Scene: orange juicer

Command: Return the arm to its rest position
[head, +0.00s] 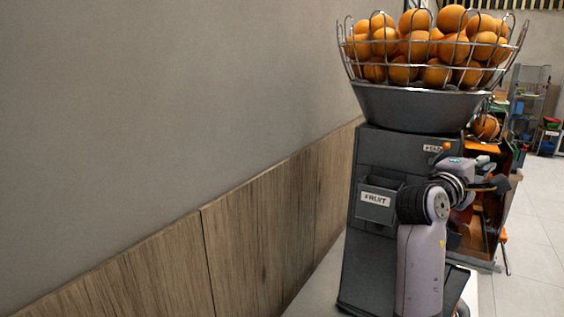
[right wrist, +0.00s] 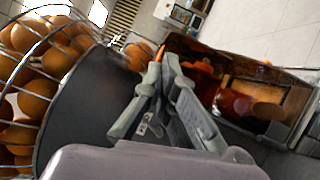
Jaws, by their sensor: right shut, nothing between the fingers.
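The orange juicer (head: 385,155) is a dark grey machine standing at the right of the head view. Its wire basket (head: 345,62) on top is heaped with oranges (head: 452,18). My right arm rises in front of the machine and hides part of its front. My right gripper (head: 495,184) is at the machine's right side, near the open orange-brown interior. In the right wrist view its fingers (right wrist: 166,62) are together with nothing between them, and the juicer's interior (right wrist: 235,95) lies beyond them. My left gripper is not in view.
A grey wall with wood panels (head: 255,225) fills the left of the head view. A box labelled FRUIT (head: 376,203) is on the juicer's front. Tiled floor (head: 530,225) is open at the right, with a shelf (head: 528,100) of coloured things farther back.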

